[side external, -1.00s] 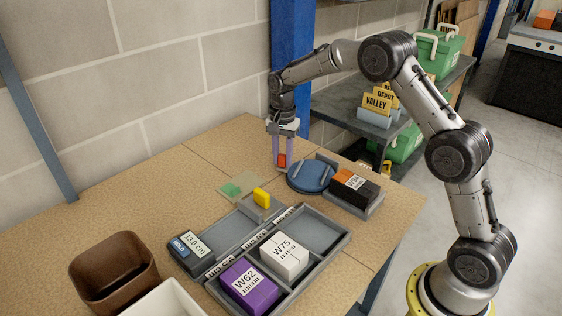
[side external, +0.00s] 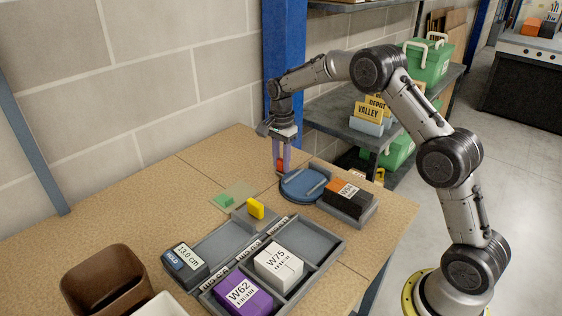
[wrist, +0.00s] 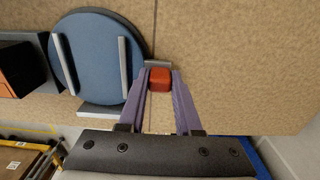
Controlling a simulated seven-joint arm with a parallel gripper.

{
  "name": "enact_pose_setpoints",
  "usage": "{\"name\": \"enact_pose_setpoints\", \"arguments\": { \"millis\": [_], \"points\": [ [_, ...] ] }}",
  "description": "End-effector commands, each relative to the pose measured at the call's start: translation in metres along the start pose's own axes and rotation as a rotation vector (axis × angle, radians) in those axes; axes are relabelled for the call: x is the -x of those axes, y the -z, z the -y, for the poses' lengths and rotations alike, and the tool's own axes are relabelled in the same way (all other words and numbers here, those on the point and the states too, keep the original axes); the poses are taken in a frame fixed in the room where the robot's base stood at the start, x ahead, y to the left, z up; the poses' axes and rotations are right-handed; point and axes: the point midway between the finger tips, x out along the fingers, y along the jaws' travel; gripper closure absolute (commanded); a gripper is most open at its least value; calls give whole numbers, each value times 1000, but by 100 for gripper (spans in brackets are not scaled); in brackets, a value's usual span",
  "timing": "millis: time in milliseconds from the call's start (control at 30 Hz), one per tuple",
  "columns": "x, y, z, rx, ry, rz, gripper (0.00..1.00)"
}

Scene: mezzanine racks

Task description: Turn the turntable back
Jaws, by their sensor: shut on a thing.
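The turntable (side external: 304,184) is a blue disc with two grey bars on top, near the back right of the table. In the wrist view the turntable (wrist: 92,52) fills the upper left, its bars running roughly up and down the picture. A red block (wrist: 159,79) sits at the disc's right rim there, against a small grey tab (wrist: 157,63). My gripper (side external: 281,168) points down at the disc's back-left edge. Its purple fingers are shut on the red block, which also shows between them in the side view.
A grey tray with an orange and a black box (side external: 348,199) stands close right of the turntable. A divided grey tray (side external: 318,238) holds white and purple boxes in front. A yellow block (side external: 255,208) and green piece (side external: 230,197) lie left. Wall and blue post (side external: 284,50) are behind.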

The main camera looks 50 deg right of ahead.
Motion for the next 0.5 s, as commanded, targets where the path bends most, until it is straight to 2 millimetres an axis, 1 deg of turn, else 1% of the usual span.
{"name": "enact_pose_setpoints", "arguments": {
  "millis": [33,167,200,333,500],
  "points": [
    [4,3,2,-7,9,-4,100],
    [4,4,2,-8,9,-4,100],
    [4,4,2,-8,9,-4,62],
    [3,3,1,-6,6,-3,39],
    [1,2,0,-4,4,-2,38]
  ]
}}
